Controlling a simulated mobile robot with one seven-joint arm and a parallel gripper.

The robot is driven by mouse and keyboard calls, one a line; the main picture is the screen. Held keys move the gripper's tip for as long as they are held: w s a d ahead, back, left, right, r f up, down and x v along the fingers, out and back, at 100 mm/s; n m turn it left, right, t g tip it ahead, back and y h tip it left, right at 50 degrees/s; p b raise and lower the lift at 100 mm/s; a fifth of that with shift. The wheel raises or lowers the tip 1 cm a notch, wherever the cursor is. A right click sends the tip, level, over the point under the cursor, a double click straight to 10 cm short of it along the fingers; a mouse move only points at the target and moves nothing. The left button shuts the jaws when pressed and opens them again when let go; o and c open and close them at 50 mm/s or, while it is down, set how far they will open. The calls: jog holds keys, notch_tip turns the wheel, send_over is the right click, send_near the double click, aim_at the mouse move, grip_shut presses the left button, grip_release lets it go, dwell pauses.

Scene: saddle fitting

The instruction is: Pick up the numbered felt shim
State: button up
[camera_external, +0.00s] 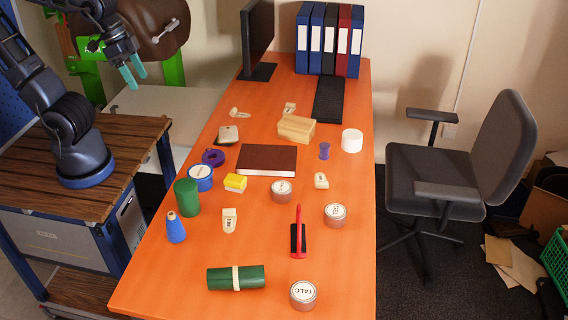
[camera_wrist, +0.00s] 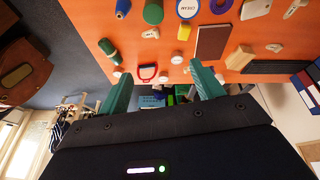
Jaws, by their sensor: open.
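Several small cream pieces with dark marks lie on the orange table, and they look like felt shims. One wedge-shaped cream piece (camera_external: 229,220) is at the front left, one (camera_external: 321,180) right of centre, one (camera_external: 290,109) towards the back. Their marks are too small to read, so I cannot tell which is the numbered felt shim. Cream pieces also show in the wrist view (camera_wrist: 150,33). My gripper (camera_external: 134,75) is open and empty, high beyond the table's left edge, well apart from the pieces. Its teal fingers (camera_wrist: 163,86) are spread in the wrist view.
A monitor (camera_external: 258,40) and binders (camera_external: 330,40) stand behind. A brown saddle (camera_external: 155,28) is beside my gripper.

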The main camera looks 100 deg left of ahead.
jog(key=w+f+n+g, duration=0.1)
jog(key=w+f+n, duration=0.4)
jog(key=w, duration=0.4)
jog(key=n+g, duration=0.3)
jog(key=n, duration=1)
send_over(229, 208)
notch_tip(229, 208, down, 28)
jog(key=shift+f, duration=4.95)
jog(key=c, duration=1)
